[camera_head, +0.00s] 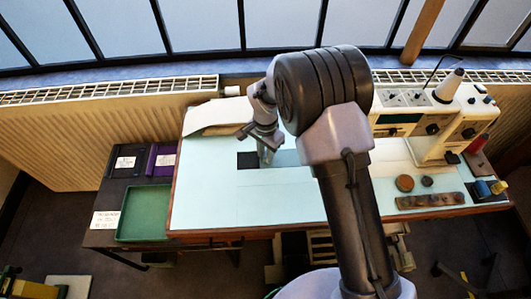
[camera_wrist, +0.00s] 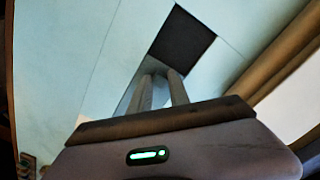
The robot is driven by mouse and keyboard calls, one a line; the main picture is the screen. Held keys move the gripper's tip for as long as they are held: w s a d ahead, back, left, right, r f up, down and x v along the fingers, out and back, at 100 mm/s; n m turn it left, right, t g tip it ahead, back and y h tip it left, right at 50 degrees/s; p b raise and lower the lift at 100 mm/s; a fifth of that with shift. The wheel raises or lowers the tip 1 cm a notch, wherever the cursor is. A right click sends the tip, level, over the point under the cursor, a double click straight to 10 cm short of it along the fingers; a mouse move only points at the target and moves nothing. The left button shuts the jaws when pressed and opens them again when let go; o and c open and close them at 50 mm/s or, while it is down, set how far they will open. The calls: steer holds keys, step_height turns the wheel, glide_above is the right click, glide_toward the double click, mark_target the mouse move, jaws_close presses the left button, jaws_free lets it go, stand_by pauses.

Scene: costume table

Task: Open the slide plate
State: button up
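A dark square opening (camera_head: 248,160) shows in the pale blue table top, left of my gripper; it also shows in the wrist view (camera_wrist: 182,40), beyond the fingertips. A grey, shiny plate (camera_head: 287,158) lies flush beside the opening, on its right in the head view. In the wrist view the plate (camera_wrist: 127,98) is partly hidden by my fingers. My gripper (camera_head: 266,162) points down over the plate, near the opening's edge. In the wrist view the two fingertips (camera_wrist: 160,74) are close together. Whether they grip a part of the plate is hidden.
A white sewing machine (camera_head: 450,110) stands at the right of the table. Small round items (camera_head: 405,183) and a brown strip (camera_head: 430,201) lie before it. A green tray (camera_head: 145,213) is at the left. The table's front left is clear.

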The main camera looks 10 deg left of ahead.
jaws_close()
stand_by(1.1)
